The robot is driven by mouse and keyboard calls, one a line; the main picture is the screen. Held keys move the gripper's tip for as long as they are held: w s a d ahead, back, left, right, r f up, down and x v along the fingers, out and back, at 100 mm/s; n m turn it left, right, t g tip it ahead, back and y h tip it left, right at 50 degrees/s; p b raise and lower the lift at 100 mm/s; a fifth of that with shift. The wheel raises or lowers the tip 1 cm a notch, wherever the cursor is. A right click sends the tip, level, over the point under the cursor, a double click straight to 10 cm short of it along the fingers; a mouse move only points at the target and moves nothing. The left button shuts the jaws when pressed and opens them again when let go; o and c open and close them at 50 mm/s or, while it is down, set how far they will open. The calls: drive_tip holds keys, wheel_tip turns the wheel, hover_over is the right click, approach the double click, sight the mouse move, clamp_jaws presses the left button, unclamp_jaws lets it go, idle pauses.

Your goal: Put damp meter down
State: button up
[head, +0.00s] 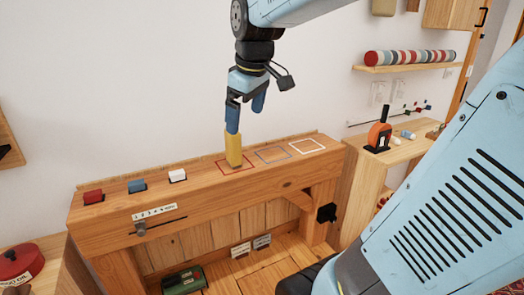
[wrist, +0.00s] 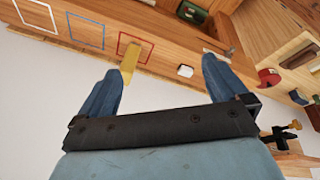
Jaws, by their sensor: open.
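The yellow block-shaped thing (head: 233,150), which I take for the damp meter, stands upright at the red outlined square (head: 248,168) on the timber ledge. In the wrist view the yellow meter (wrist: 129,60) shows at the edge of the red outline (wrist: 136,42), just past the tip of the left finger. My gripper (head: 246,114) is above the ledge with its blue fingers apart. In the wrist view my gripper (wrist: 160,82) has nothing between its fingers. In the head view one fingertip overlaps the meter's top; I cannot tell whether they touch.
A blue outlined square (head: 273,154) and a white one (head: 307,145) lie bare to the right. Small red (head: 93,197), blue (head: 137,186) and white (head: 178,176) blocks sit at the ledge's left. An orange tool (head: 379,136) stands on the right-hand bench. The wall is close behind.

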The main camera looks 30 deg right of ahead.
drive_tip(key=s+a+f+m+t, duration=0.1)
drive_tip(key=s+f+m, duration=0.1)
drive_tip(key=s, duration=0.3)
drive_tip(key=s+f+m+t, duration=0.1)
drive_tip(key=s+f+m, duration=0.1)
drive_tip(key=s+m, duration=0.2)
drive_tip(key=shift+s+a+f+m, duration=0.25)
drive_tip(key=shift+s+a+m, duration=0.1)
drive_tip(key=shift+s, duration=0.8)
